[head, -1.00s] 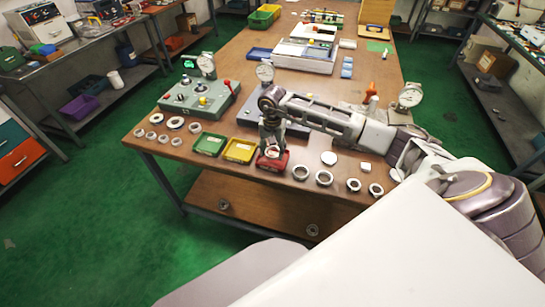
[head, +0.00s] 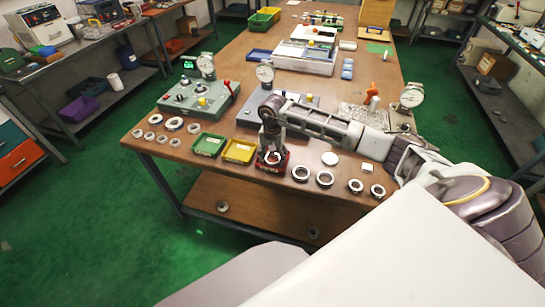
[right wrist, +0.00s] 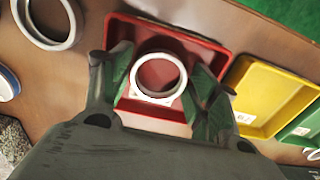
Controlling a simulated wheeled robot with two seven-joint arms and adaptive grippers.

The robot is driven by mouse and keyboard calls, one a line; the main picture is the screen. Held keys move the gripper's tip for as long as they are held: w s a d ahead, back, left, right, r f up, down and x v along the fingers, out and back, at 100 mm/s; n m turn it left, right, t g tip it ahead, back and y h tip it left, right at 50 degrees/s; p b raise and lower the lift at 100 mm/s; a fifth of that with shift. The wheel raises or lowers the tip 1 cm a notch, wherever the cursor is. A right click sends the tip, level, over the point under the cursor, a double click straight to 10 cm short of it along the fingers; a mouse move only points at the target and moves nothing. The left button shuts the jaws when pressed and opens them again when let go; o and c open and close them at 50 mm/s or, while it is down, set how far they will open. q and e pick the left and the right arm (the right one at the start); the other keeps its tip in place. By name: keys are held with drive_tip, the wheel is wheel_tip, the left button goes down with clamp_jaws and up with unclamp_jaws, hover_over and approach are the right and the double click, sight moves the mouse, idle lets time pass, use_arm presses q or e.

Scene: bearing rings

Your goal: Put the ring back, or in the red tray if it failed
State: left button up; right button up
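My right gripper (head: 272,150) points down over the red tray (head: 262,166) at the table's front edge. In the right wrist view its two green-padded fingers (right wrist: 161,78) stand on either side of a pale metal ring (right wrist: 135,66) and appear to touch its sides, shut on it. The ring lies flat within the outline of the red tray (right wrist: 180,40); whether it touches the floor is unclear. The gripper partly hides ring and tray in the head view. My left gripper is out of view.
A yellow tray (head: 239,151) and a green tray (head: 209,145) stand left of the red one. Several rings lie at the left; more rings (head: 324,179) lie to the right. A grey-green control box (head: 195,98) and dial gauges (head: 265,73) stand behind.

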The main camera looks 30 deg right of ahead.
sight(272, 158)
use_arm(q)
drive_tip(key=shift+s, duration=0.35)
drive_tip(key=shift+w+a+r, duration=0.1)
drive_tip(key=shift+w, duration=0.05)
use_arm(e)
drive_tip(key=shift+r, duration=0.45)
wheel_tip(272, 158, up, 4)
drive_tip(key=shift+r, duration=0.2)
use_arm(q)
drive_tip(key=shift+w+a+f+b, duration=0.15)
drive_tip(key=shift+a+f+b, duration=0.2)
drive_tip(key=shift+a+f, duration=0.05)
use_arm(e)
wheel_tip(272, 158, up, 7)
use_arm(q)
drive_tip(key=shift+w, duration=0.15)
